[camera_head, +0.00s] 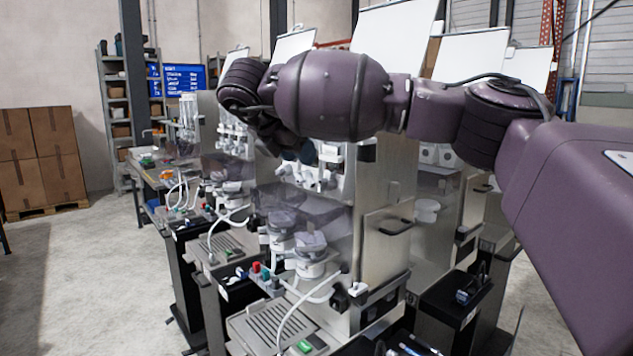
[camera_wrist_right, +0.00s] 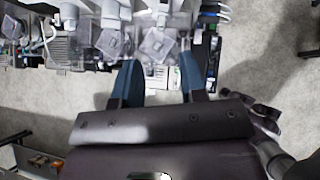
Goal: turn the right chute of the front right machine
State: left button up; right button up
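The front right machine (camera_head: 385,235) is a metal dispenser with clear hoppers and white fittings. Two chutes with clear tops and white bodies sit low on its front; the right chute (camera_head: 312,250) is nearer me, beside the left one (camera_head: 281,228). My right gripper's dark hand is partly hidden behind my purple arm in the head view, above the machine's front. In the right wrist view my right gripper (camera_wrist_right: 163,68) has two blue fingers spread apart, with no object between them. A clear-topped chute (camera_wrist_right: 158,44) lies beyond the fingertips; I cannot tell contact. My left gripper is not in view.
A slotted drip tray (camera_head: 272,322) and a white hose (camera_head: 290,318) lie below the chutes. More dispensers stand in a row to the back left. Pallet boxes (camera_head: 40,155) stand at far left. The grey floor (camera_head: 90,270) on the left is clear.

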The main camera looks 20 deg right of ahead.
aim_at(321, 180)
jog(key=w+d+f+m+p, duration=0.1)
jog(key=d+f, duration=0.1)
jog(key=w+d+f+m+p, duration=0.1)
jog(key=d+f, duration=0.1)
jog(key=w+d+f+m, duration=0.1)
jog(key=w+d+f, duration=0.1)
jog(key=f, duration=0.1)
jog(key=shift+d+f+p, duration=0.1)
jog(key=shift+d+p, duration=0.25)
jog(key=shift+p, duration=0.05)
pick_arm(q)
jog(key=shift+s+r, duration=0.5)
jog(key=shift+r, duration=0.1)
pick_arm(e)
jog(key=shift+w+f, duration=0.1)
jog(key=shift+f, duration=0.05)
